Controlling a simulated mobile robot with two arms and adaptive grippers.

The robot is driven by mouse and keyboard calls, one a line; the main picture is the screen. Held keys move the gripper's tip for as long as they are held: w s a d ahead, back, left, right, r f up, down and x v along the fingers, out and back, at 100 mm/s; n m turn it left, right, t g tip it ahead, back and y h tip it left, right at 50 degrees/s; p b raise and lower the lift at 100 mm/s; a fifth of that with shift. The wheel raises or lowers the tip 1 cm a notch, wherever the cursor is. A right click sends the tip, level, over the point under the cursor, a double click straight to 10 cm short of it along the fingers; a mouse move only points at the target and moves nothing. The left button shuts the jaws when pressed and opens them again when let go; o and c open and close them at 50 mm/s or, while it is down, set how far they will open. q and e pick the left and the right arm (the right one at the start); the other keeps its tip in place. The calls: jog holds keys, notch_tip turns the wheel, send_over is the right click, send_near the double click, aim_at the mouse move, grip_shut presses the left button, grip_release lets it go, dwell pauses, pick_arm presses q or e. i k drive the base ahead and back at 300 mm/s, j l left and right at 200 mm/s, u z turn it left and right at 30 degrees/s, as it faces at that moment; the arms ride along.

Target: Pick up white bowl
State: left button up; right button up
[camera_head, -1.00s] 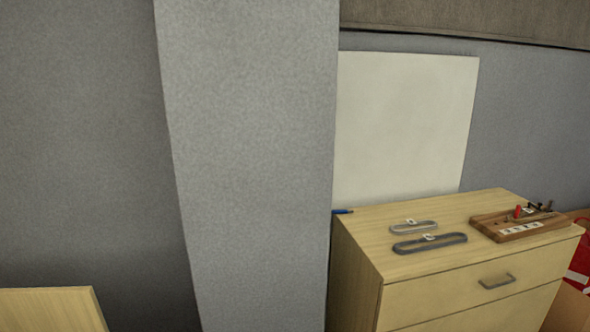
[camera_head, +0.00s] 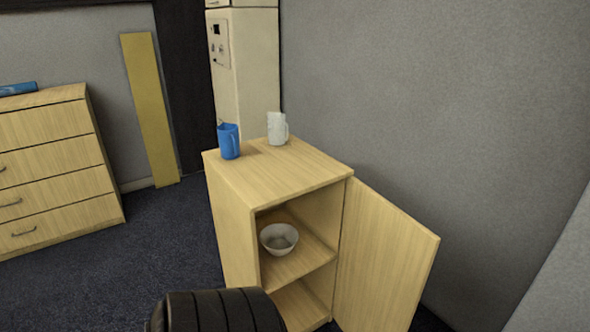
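The white bowl (camera_head: 279,239) stands upright on the upper shelf (camera_head: 300,262) inside a light wooden cabinet (camera_head: 234,222). Its opening faces up and it looks empty. The cabinet door (camera_head: 386,262) stands wide open to the right, so the bowl is exposed from the front. Neither of my grippers shows in this view.
A blue pitcher (camera_head: 229,142) and a white pitcher (camera_head: 277,129) stand on the cabinet top. A black padded chair back (camera_head: 218,311) is in front of the cabinet at the bottom. A drawer chest (camera_head: 50,165) stands left, with clear dark carpet (camera_head: 165,235) between. A grey wall is right.

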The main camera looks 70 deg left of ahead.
aim_at(279, 238)
jog(key=u, duration=2.35)
